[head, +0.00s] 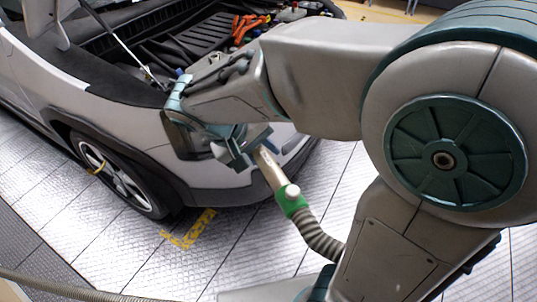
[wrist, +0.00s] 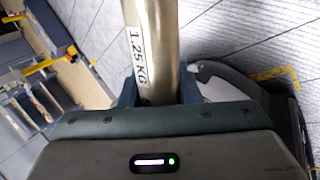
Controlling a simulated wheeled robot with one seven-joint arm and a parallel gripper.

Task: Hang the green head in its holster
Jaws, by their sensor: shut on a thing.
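The green head (head: 291,203) is a pale metal tube with a green collar and a white knob, with a ribbed grey hose running from its lower end. My gripper (head: 247,147) is shut on the tube, in front of the car's front corner and above the floor. In the wrist view the tube (wrist: 152,45), with a "1.25 KG" label, stands between the fingers of my gripper (wrist: 160,90). The tube's far end is hidden by the gripper in the head view. I cannot make out the holster in either view.
A white car (head: 150,150) with its bonnet up and engine bay (head: 215,45) open fills the left and top. A hose (head: 70,290) crosses the lower left. The tiled floor (head: 235,245) in front is clear. The wrist view shows yellow-and-blue structures (wrist: 50,60) at left.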

